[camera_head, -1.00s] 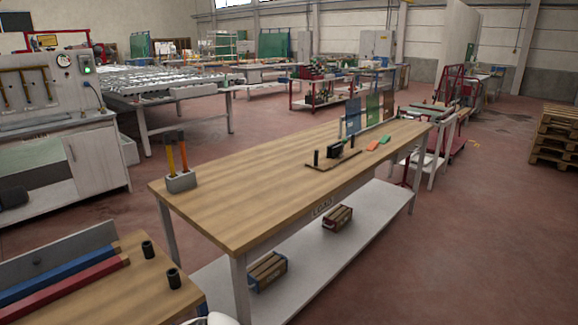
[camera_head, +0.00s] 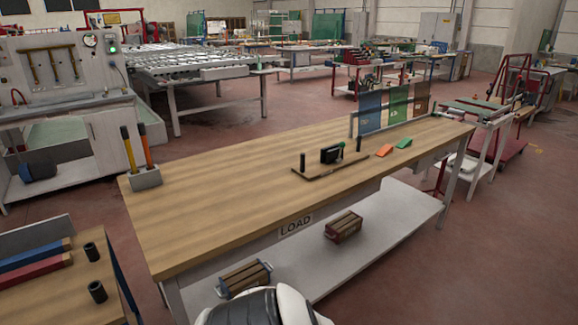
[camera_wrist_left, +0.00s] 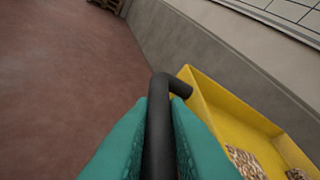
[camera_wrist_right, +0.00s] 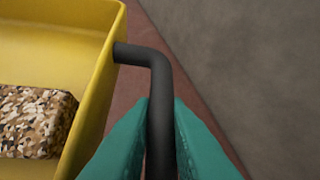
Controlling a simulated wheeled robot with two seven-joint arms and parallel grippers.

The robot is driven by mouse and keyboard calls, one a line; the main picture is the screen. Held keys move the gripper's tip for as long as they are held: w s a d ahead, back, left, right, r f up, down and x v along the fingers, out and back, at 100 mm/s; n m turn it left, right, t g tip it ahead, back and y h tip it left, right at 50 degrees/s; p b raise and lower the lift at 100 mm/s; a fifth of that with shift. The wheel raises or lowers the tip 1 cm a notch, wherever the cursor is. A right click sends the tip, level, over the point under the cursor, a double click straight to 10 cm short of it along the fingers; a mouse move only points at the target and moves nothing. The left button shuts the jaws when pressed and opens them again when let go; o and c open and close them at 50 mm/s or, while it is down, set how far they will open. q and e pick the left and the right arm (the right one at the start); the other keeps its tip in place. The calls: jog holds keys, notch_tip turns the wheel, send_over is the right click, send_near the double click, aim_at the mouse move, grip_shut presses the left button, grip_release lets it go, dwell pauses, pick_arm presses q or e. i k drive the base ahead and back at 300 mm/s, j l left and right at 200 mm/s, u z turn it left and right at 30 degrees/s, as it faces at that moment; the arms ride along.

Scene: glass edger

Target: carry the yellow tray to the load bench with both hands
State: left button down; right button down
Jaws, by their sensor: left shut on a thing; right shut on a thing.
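The yellow tray shows in the left wrist view (camera_wrist_left: 235,118) and in the right wrist view (camera_wrist_right: 88,95), not in the head view. It has a black bar handle at each end. My left gripper (camera_wrist_left: 160,115) has its teal fingers shut on one handle (camera_wrist_left: 158,100). My right gripper (camera_wrist_right: 160,115) is shut on the other handle (camera_wrist_right: 158,85). Speckled brown blocks (camera_wrist_right: 35,118) lie in the tray. The load bench (camera_head: 235,205) is a long wooden-topped table marked LOAD, in the middle of the head view. My grippers are outside the head view.
On the bench stand a grey holder with yellow and orange tools (camera_head: 146,178), a wooden fixture (camera_head: 325,172), orange and green pieces (camera_head: 384,150) and coloured panels (camera_head: 370,112). A smaller wooden table (camera_head: 80,290) stands at the left.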

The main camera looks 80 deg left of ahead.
aim_at(249, 194)
jog(key=i+l+u, duration=0.2)
jog(key=i, duration=1.15)
jog(key=i+u, duration=0.1)
jog(key=u, duration=2.85)
